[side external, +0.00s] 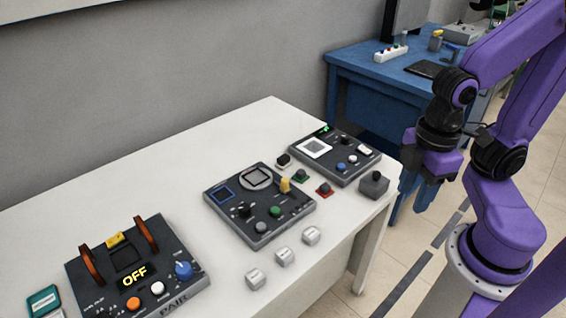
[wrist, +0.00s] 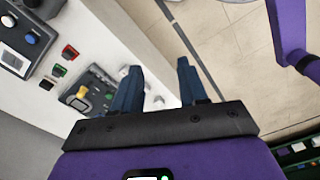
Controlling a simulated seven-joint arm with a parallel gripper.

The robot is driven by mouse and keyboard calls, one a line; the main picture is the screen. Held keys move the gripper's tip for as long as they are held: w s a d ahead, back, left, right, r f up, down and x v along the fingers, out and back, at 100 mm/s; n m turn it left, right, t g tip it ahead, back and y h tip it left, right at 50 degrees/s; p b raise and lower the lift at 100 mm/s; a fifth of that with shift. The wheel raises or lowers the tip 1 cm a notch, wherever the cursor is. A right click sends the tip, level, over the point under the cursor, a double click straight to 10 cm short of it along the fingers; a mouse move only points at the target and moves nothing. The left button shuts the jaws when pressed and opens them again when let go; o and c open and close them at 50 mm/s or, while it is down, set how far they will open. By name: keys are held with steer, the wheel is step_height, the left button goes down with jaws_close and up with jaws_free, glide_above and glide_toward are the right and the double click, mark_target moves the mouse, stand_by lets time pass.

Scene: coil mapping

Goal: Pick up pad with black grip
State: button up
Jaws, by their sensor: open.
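Three small pads with dark grips lie on the white table between the two right consoles. One has a green base (side external: 301,177), one a red base (side external: 325,190), and one a dark top on a pale base (side external: 284,161). In the wrist view, the red pad (wrist: 70,52), the green pad (wrist: 58,70) and the dark one (wrist: 46,84) show at the left. My gripper (side external: 421,178) is open and empty, off the table's right end, clear of the pads.
A dark console with a white screen (side external: 338,154) and another with a round dial (side external: 260,204) flank the pads. A grey block (side external: 374,185) stands at the table's right edge. Several white cubes (side external: 284,257) line the front. A blue bench (side external: 372,88) stands behind.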

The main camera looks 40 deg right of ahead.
steer(key=o, duration=0.5)
steer(key=w+a+m, duration=0.3)
steer(key=w+m, duration=0.5)
steer(key=w, duration=0.6)
steer(key=w+a+m, duration=0.2)
steer(key=w+m, duration=0.5)
steer(key=w, duration=0.6)
steer(key=m, duration=1.4)
glide_above(285, 156)
step_height(285, 156, down, 7)
steer(key=f, duration=1.1)
steer(key=shift+s+a+f, duration=0.1)
steer(key=shift+s+a, duration=0.05)
steer(key=shift+a, duration=0.05)
steer(key=shift+d+f, duration=0.15)
steer(key=shift+f, duration=2.7)
